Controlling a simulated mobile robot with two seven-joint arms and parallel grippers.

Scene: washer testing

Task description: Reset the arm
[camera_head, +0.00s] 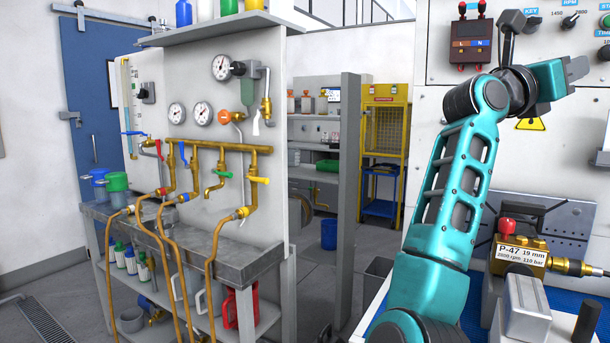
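My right arm, teal with black joints, rises from the bottom of the picture and bends at the top right. My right gripper (577,68) is at the end of the arm, in front of the grey control panel (590,110). It is seen from the side and its fingers are not clear, so I cannot tell whether it is open or shut. No object shows in it. My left arm and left gripper are out of view.
Below the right gripper, a brass pump (521,257) labelled P-47 stands on the blue-topped bench (477,318). A grey post (348,190) stands left of my arm. A test bench (200,237) with gauges, brass valves and hoses is at the left.

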